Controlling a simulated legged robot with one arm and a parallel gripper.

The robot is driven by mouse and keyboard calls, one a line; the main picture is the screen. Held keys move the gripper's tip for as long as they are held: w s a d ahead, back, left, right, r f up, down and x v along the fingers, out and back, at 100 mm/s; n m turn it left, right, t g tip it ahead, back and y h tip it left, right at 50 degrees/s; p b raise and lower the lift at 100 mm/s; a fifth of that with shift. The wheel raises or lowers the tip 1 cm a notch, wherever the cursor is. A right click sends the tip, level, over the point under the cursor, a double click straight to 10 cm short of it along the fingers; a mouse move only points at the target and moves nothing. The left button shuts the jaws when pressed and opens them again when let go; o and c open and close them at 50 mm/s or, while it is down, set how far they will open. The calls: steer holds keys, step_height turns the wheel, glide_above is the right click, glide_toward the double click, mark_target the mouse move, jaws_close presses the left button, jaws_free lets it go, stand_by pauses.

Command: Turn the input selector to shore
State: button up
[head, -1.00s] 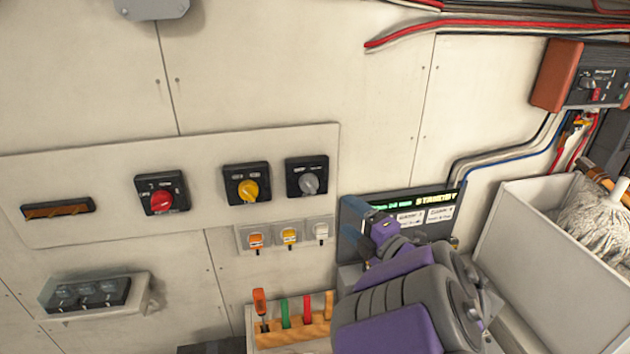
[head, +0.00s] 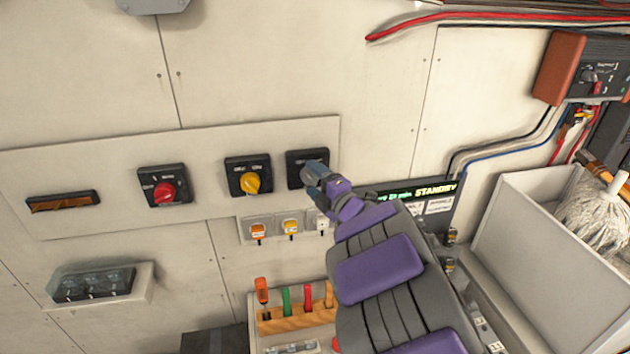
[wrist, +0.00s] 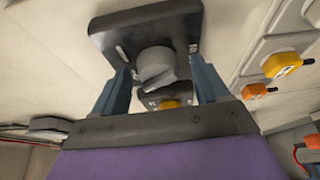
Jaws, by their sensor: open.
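A grey rotary knob (wrist: 155,66) on a square black switch plate (head: 299,160) is the right-hand one of three on the wall panel. The plate's lettering is too small to read for sure. My gripper (head: 312,174) is at this knob. In the wrist view my gripper (wrist: 160,76) is open, with one blue-grey finger on each side of the knob and gaps to it. In the head view the gripper hides most of the knob. A yellow knob (head: 250,183) and a red knob (head: 165,193) sit on similar black plates further left.
Orange, yellow and white plugs or tags hang just below the panel, the white one (head: 322,226) close under my gripper. A display (head: 435,190) reading STANDBY is to the right.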

steer(key=shift+w, duration=0.1)
steer(key=shift+c, duration=0.2)
steer(key=c, duration=1)
steer(key=shift+f, duration=0.1)
